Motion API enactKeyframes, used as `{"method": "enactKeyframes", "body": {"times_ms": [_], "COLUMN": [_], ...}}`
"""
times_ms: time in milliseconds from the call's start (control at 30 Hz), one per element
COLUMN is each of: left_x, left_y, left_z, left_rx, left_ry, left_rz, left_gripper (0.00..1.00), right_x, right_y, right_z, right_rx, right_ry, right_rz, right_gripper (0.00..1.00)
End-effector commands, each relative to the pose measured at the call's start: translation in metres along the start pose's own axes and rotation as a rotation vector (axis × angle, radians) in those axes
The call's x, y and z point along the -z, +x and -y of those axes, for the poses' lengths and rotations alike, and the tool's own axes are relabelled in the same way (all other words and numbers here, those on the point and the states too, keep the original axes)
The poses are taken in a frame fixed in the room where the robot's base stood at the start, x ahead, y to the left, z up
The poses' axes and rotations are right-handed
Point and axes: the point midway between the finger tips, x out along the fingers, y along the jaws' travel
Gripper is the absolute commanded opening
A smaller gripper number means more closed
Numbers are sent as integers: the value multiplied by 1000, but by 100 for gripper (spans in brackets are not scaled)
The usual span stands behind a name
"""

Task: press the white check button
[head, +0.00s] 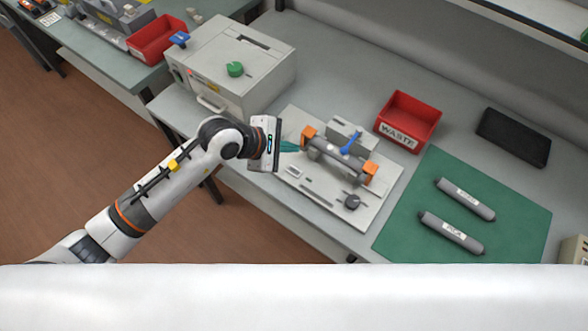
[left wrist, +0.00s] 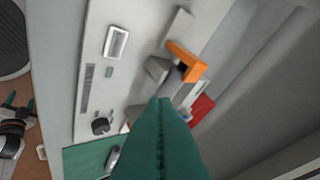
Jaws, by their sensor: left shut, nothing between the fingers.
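The white check button (head: 293,171) appears to be the small white rectangle on the near left part of a pale fixture plate (head: 325,208). It also shows in the left wrist view (left wrist: 116,42), upper left of the fingers. My left gripper (head: 298,146) has teal fingers pressed together, with nothing between them. In the head view its tips are just beyond the button, beside the left orange clamp (head: 308,133). In the wrist view the shut fingers (left wrist: 158,103) point toward the cradle, apart from the button. My right gripper is in neither view.
The fixture holds a grey cylinder (head: 333,155) between orange ends, with a blue lever (head: 351,143). A black knob (head: 352,202) is on the plate. A grey box machine (head: 215,65), red WASTE bin (head: 408,122) and green mat (head: 460,213) with two cartridges stand around it.

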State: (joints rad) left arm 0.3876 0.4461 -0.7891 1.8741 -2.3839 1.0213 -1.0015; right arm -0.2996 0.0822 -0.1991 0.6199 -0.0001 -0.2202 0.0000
Motion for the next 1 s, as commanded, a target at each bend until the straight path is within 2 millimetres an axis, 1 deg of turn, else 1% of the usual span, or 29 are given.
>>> {"method": "enactKeyframes", "body": {"times_ms": [267,467,500,600,733,1000], "left_x": [-17,-32,-36,-40,-42,-42], "left_y": [24,45,49,56,59,58], "left_z": [-18,-33,-36,-41,-42,-42], "left_rx": [-1,-1,-1,0,1,1], "left_ry": [-4,-4,-2,-1,-1,-2], "left_rz": [-2,-1,-1,-1,-2,-1], "left_gripper": [0,0,0,0,0,0], "right_x": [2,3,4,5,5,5], "right_y": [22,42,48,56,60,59], "right_z": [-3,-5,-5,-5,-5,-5], "right_rx": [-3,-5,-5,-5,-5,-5], "right_ry": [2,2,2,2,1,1], "right_rz": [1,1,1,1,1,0], "right_gripper": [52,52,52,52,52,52]}}
